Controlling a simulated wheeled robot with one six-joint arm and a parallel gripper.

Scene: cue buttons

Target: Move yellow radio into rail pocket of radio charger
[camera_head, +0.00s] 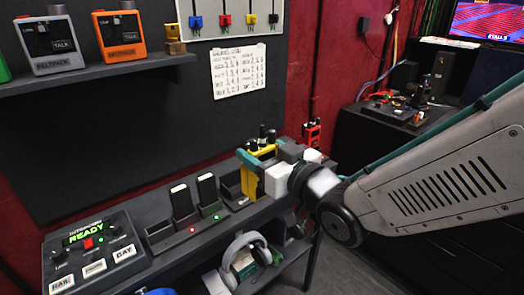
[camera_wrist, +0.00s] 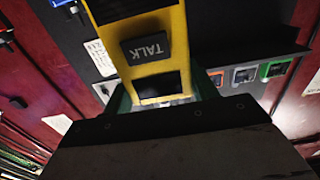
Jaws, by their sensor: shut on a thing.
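The yellow radio (camera_head: 249,181) is in my gripper (camera_head: 257,163), at the right end of the shelf. In the wrist view the yellow radio (camera_wrist: 150,75) fills the upper middle, with its TALK button showing. The teal fingers of my gripper (camera_wrist: 160,98) lie on both sides of it. The dark radio charger (camera_head: 199,224) stands on the shelf with two dark radios upright in its middle pockets. An empty pocket shows at its left end, and open pockets show right of the radios, close to the yellow radio. I cannot tell which pocket is the rail pocket, or whether the yellow radio touches the charger.
A control box (camera_head: 92,250) with a READY display and RAIL and DAY buttons stands at the left. Headphones (camera_head: 243,262) hang below the shelf edge. A red radio (camera_head: 311,133) stands behind my gripper. Beltpacks (camera_head: 118,36) line the upper shelf.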

